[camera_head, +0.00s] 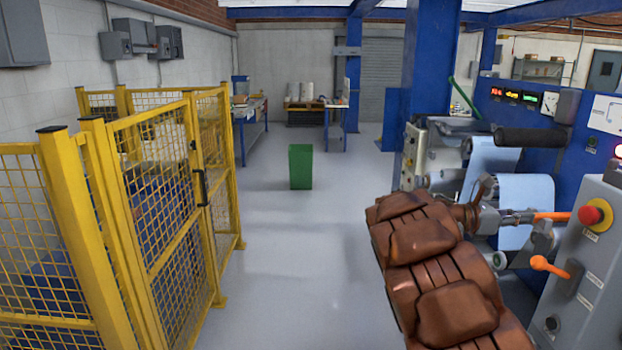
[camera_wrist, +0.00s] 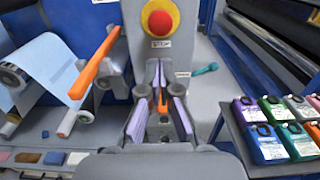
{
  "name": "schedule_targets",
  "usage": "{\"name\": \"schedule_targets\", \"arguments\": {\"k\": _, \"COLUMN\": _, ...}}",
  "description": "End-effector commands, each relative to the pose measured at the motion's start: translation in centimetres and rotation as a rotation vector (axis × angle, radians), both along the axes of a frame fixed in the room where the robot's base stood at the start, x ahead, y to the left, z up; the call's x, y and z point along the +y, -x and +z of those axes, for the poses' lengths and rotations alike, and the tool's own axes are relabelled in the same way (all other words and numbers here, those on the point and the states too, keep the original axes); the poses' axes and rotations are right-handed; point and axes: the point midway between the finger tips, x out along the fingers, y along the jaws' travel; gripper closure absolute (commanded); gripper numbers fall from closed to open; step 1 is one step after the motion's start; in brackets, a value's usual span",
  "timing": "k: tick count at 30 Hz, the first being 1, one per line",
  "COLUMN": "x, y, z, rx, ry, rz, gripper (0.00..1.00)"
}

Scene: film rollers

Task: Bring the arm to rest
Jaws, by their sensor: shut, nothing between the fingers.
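My arm (camera_head: 430,265), in a brown padded cover, reaches forward on the right in the head view, toward the machine's rollers. My gripper (camera_wrist: 159,78) is in the middle of the wrist view, with purple pads on its fingers. It is shut and empty. Its fingertips point at the grey control box, below a red stop button (camera_wrist: 160,20) on a yellow base. An orange lever (camera_wrist: 97,63) stands left of the fingers. From the head, the fingers are too small and covered to make out clearly.
Light blue film (camera_head: 525,200) runs over rollers beside the arm. A grey control box (camera_head: 585,290) stands close at right. Several coloured jugs (camera_wrist: 268,145) stand on a shelf at right. A yellow fence (camera_head: 150,200) lines the left. A green bin (camera_head: 300,167) stands on open floor.

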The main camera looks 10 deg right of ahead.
Motion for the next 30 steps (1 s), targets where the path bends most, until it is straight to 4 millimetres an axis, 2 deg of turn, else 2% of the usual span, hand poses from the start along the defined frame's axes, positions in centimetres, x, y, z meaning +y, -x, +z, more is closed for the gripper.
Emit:
{"name": "schedule_targets", "arguments": {"k": 5, "x": 1.1, "y": 2.8, "z": -0.2, "rx": -0.107, "ry": -0.056, "rz": -0.041, "gripper": 1.0}}
{"name": "schedule_targets", "arguments": {"k": 14, "x": 6.3, "y": 11.5, "z": -3.8, "rx": -0.455, "ry": -0.26, "rz": -0.205, "gripper": 1.0}}
{"name": "schedule_targets", "arguments": {"k": 23, "x": 14.3, "y": 18.6, "z": -8.9, "rx": -0.776, "ry": -0.482, "rz": -0.413, "gripper": 1.0}}
{"name": "schedule_targets", "arguments": {"k": 30, "x": 22.3, "y": 23.2, "z": -12.8, "rx": -0.98, "ry": -0.661, "rz": -0.613, "gripper": 1.0}}
